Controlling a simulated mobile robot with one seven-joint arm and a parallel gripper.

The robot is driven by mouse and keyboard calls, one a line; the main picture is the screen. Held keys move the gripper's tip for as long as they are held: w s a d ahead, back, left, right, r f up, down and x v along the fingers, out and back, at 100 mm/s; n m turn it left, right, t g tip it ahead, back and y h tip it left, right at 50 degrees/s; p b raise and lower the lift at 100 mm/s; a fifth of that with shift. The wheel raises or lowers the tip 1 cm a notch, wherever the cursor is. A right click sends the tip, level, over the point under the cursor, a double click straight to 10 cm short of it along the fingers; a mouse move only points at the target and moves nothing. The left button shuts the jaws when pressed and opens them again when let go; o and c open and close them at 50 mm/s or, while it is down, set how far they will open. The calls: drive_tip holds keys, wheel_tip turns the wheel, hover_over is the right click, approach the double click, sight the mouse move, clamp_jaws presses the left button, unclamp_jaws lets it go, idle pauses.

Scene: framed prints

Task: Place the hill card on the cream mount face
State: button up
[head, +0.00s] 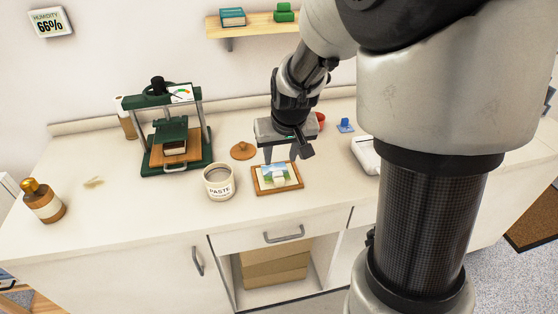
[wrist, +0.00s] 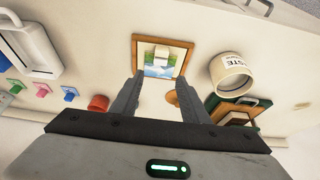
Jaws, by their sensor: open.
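The hill card (head: 275,171), with blue sky and green, lies flat inside a brown wooden frame (head: 256,188) on the counter. A pale block (head: 279,180) stands on the card. The card also shows in the wrist view (wrist: 158,71), with the block above it. A strip of cream mount face (wrist: 142,48) shows beside the block, inside the frame; the card hides the rest. My gripper (head: 281,159) is open and empty just above the frame. In the wrist view my two fingers (wrist: 160,82) point at the card, apart from it.
A paste pot (head: 219,182) stands just left of the frame, a wooden lid (head: 243,150) behind it. A green press (head: 176,140) stands further left, near a brown bottle (head: 44,202). The counter in front of the frame is clear.

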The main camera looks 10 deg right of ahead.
drive_tip(key=s+r, duration=0.7)
drive_tip(key=s, duration=0.4)
drive_tip(key=s+r+t, duration=0.1)
drive_tip(key=s+r, duration=0.6)
drive_tip(key=s, duration=0.3)
drive_tip(key=shift+s+r, duration=0.35)
drive_tip(key=shift+r, duration=0.05)
